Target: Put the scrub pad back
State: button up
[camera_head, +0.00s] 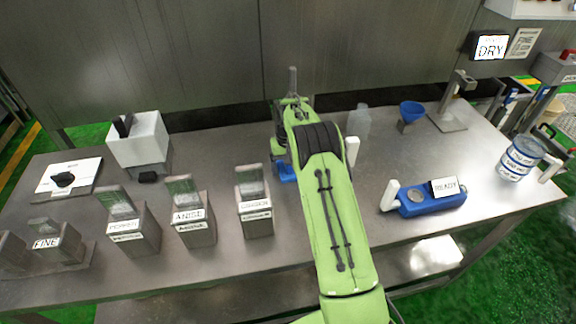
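My arm reaches away from me over the steel table (330,225), and its far end with my gripper (291,103) is near the back edge. The fingers are small and mostly hidden by the arm, so I cannot tell whether they are open or hold anything. I cannot identify the scrub pad with certainty. A small dark flat block (148,177) lies on the table in front of a white box (138,142). A black piece (123,125) stands upright at the top of that box.
A blue object (285,171) is partly hidden beneath my arm. Several labelled metal canisters (193,217) line the front left. A blue device (432,201) with a white handle, a blue funnel (411,111) and a labelled tub (520,158) stand right.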

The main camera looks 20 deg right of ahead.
notch_tip(320, 180, up, 12)
jog(key=shift+r+p, duration=0.2)
jog(key=shift+p, duration=1.05)
jog(key=s+a+r+n+t, duration=0.1)
jog(key=s+a+r, duration=0.3)
jog(key=s+r, duration=0.35)
jog(key=s+a+r+t, duration=0.2)
jog(key=s+a+r, duration=0.1)
jog(key=s+r, duration=0.5)
jog(key=s+a+t, duration=0.1)
jog(key=s, duration=0.6)
jog(key=s+a+f, duration=0.1)
jog(key=s, duration=0.6)
jog(key=s+a+f+n+t, duration=0.1)
jog(key=s+a, duration=0.1)
jog(key=s, duration=0.5)
jog(key=shift+s+f+t, duration=0.1)
jog(key=shift+t, duration=0.2)
